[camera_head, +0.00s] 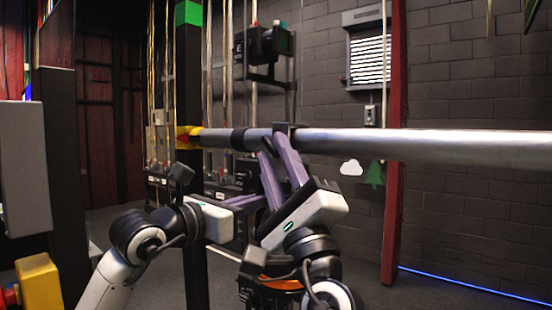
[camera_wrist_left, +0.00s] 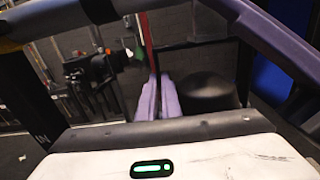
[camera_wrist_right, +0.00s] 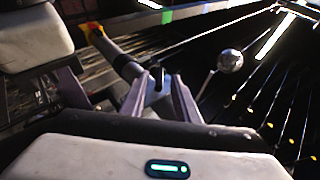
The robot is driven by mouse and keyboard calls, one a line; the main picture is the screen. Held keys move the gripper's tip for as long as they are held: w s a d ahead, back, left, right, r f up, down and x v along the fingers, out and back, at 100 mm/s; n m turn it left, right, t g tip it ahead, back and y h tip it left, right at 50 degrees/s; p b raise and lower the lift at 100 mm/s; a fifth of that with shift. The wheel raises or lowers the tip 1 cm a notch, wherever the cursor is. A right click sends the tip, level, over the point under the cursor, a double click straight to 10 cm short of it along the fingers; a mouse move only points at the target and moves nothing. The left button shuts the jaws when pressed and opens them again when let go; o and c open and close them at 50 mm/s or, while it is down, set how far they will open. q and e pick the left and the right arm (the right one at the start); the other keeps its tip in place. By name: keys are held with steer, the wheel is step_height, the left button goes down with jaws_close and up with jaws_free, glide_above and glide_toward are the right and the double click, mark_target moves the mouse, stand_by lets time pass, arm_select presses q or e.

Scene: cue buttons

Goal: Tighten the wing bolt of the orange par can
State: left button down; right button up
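My right gripper (camera_head: 272,142) reaches up to a dark clamp (camera_head: 284,127) on the silver pipe. In the right wrist view, its purple fingers stand apart on either side of a blue-grey part of the clamp with a dark bolt-like piece (camera_wrist_right: 157,76); whether they touch it I cannot tell. My left gripper (camera_head: 262,201) is lower, its purple fingers pointing right, behind the right gripper. In the left wrist view, the left fingers (camera_wrist_left: 160,84) are close together with nothing visible between them. An orange part (camera_head: 281,284), possibly the par can, shows behind my right wrist, mostly hidden.
The silver pipe (camera_head: 430,145) runs across the view just above both grippers. A black post (camera_head: 190,80) stands at left and a dark red post (camera_head: 393,190) at right. A yellow box (camera_head: 38,284) is at lower left. Floor at right is clear.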

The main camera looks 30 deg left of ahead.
steer(key=v, duration=1.2)
steer(key=shift+d+r+n, duration=0.1)
steer(key=shift+n, duration=0.2)
steer(key=c, duration=0.5)
steer(key=shift+w+d+r+n+g+y, duration=0.1)
steer(key=shift+w+r+n+g+y, duration=0.1)
steer(key=shift+n+g+y, duration=0.35)
jaws_close()
steer(key=w+d+r+n+g+y, duration=0.15)
steer(key=n+g, duration=0.45)
steer(key=n, duration=0.7)
steer(key=w+d+r+n+g, duration=0.1)
steer(key=w+d+n+g, duration=0.15)
steer(key=n+g, duration=0.75)
steer(key=w+a+r+n+t, duration=0.1)
steer(key=a+r+n+t, duration=0.2)
steer(key=a, duration=0.6)
step_height(320, 180, up, 2)
steer(key=shift+w+r+t, duration=0.2)
steer(key=shift+w+t, duration=0.05)
steer(key=shift+t, duration=0.4)
